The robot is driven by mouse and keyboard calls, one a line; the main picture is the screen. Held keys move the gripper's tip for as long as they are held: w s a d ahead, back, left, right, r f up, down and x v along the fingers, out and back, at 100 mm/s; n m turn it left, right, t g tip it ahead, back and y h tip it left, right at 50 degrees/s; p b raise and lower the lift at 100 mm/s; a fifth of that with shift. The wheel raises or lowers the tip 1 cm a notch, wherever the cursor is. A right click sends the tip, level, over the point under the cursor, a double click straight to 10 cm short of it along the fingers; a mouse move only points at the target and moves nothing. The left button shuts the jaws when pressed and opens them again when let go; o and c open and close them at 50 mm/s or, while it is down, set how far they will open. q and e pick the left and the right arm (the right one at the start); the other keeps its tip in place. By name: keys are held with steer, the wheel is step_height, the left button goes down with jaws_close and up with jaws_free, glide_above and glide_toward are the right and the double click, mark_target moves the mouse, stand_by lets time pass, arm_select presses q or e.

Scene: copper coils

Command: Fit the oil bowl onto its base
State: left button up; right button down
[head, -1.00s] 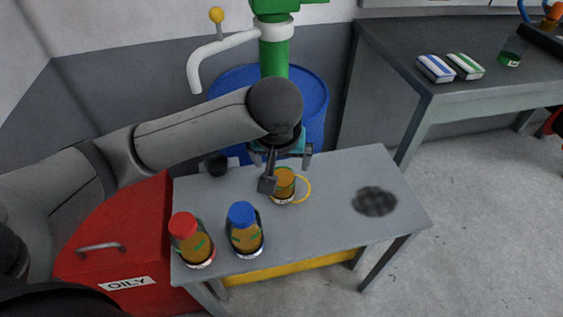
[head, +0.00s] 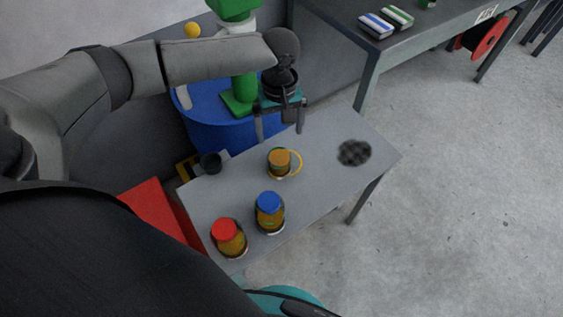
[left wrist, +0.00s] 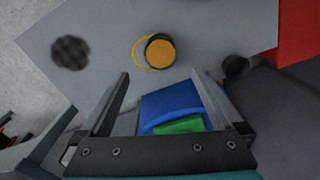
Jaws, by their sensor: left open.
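The oil bowl (head: 279,162) is an amber cup with a yellow ring at its side. It stands upright on the grey table (head: 330,190), and also shows in the left wrist view (left wrist: 160,51). A small dark round cup-shaped part (head: 210,163), which looks like the base, is at the table's back left edge; it also shows in the left wrist view (left wrist: 235,66). My left gripper (head: 280,122) is open and empty, above and behind the bowl, not touching it. In the left wrist view its fingers (left wrist: 160,76) are spread. My right gripper is not in view.
A red-capped bottle (head: 228,238) and a blue-capped bottle (head: 270,212) stand at the table's front. A dark round patch (head: 354,153) lies at the right. A blue drum (head: 215,125) with a green pump (head: 243,90) stands behind. A red bin (head: 160,208) is at the left.

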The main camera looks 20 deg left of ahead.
arm_select(q)
steer(key=b, duration=0.4)
glide_above(279, 162)
steer(key=s+d, duration=0.1)
step_height(279, 162, down, 10)
steer(key=shift+s+r, duration=0.1)
steer(key=shift+s, duration=0.05)
steer(key=shift+f, duration=0.3)
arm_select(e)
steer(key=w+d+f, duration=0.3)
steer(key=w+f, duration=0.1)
arm_select(q)
steer(key=shift+a+f+b, duration=0.1)
steer(key=shift+f+b, duration=0.75)
steer(key=shift+f, duration=0.1)
steer(key=shift+f+b, duration=0.5)
steer(key=shift+f, duration=0.85)
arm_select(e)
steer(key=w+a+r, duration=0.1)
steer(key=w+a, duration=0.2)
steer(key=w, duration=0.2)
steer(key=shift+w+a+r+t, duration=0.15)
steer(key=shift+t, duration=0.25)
